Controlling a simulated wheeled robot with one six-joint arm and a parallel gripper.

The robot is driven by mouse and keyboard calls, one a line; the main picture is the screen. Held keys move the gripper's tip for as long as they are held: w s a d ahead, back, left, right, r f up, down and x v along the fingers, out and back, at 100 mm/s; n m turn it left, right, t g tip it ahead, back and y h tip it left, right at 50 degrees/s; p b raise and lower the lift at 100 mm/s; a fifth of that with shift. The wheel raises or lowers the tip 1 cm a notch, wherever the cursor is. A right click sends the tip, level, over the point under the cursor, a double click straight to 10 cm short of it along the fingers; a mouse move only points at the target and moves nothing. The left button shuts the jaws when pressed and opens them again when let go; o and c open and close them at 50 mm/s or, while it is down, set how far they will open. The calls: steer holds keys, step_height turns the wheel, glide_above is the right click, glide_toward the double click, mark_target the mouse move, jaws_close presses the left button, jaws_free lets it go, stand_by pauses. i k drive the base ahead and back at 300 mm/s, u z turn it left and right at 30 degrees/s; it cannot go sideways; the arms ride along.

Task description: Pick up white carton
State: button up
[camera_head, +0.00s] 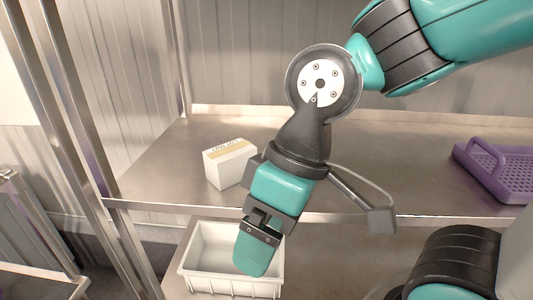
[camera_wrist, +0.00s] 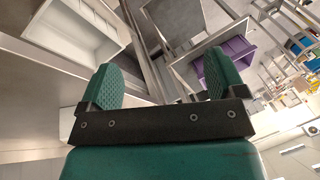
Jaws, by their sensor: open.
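The white carton (camera_head: 231,165) stands upright on the metal shelf in the head view, with a tan strip and small dark print on its top. My gripper (camera_head: 251,264) points down in front of the shelf's front edge, lower than the carton and to its right in the picture, apart from it. In the wrist view my gripper (camera_wrist: 160,78) shows two green fingers spread wide with nothing between them. I cannot make out the carton for certain in the wrist view.
A white bin (camera_head: 205,284) sits on the lower level, partly behind my gripper; it also shows in the wrist view (camera_wrist: 62,32). A purple basket (camera_head: 499,172) lies at the shelf's right. Metal posts (camera_head: 72,100) stand at left. The shelf's middle (camera_head: 400,150) is clear.

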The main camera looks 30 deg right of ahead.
mark_target(225, 164)
steer(key=z, duration=0.05)
steer(key=k, duration=1.15)
steer(key=u, duration=0.85)
steer(key=i, duration=1.4)
steer(key=z, duration=0.85)
